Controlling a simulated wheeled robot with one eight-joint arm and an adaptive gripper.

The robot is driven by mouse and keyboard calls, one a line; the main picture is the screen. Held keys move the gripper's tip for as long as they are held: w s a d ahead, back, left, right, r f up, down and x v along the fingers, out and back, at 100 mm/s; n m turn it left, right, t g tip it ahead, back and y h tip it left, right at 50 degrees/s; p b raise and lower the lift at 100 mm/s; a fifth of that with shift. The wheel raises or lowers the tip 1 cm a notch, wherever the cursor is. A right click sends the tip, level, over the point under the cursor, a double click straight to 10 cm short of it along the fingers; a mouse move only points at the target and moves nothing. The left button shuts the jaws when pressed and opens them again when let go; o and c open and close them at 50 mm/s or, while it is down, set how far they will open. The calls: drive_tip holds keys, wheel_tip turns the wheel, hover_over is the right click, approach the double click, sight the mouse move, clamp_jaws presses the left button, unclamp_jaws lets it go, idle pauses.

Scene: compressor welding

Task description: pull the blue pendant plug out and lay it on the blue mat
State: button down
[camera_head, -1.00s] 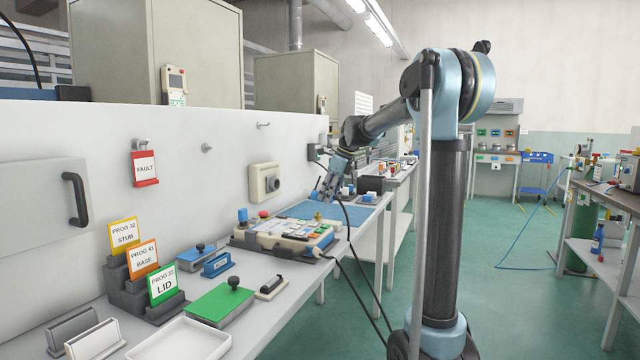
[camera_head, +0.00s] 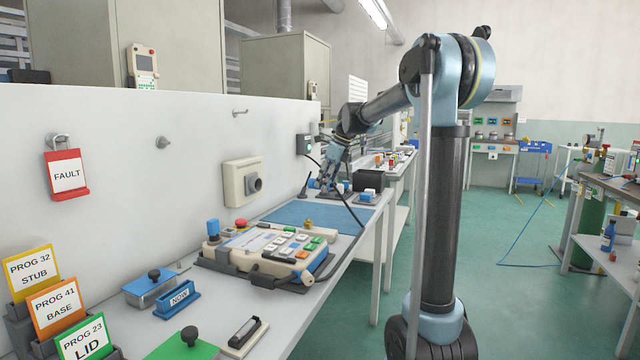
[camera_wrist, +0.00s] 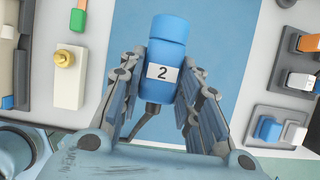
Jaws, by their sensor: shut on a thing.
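The blue plug (camera_wrist: 165,60), a cylinder with a white "2" label, is between my gripper's fingers (camera_wrist: 167,95) in the wrist view, with a dark lead at its lower end. My gripper (camera_head: 328,184) is shut on it. The blue mat (camera_wrist: 222,30) shows behind the plug; I cannot tell whether they touch. In the head view the blue mat (camera_head: 300,213) lies on the bench, with my gripper near its far end; the plug is hard to make out there. The pendant (camera_head: 275,250) lies nearer, with a black cable.
A black wall box (camera_head: 305,144) with a cable is beyond the mat. Small blocks on dark trays (camera_wrist: 290,125) stand right of the mat in the wrist view. A brass knob (camera_wrist: 64,59) on a white block is at left. Program cards (camera_head: 58,305) stand near.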

drive_tip(key=shift+s+a, duration=0.2)
drive_tip(key=shift+a, duration=0.7)
drive_tip(key=shift+a+f, duration=0.2)
drive_tip(key=shift+f, duration=0.1)
hover_over(317, 220)
drive_tip(key=d, duration=0.1)
drive_tip(key=shift+f, duration=2.3)
drive_tip(key=shift+s+d+f, duration=0.15)
drive_tip(key=shift+f, duration=1.75)
drive_tip(key=shift+f, duration=1.35)
drive_tip(key=c, duration=1.1)
unclamp_jaws()
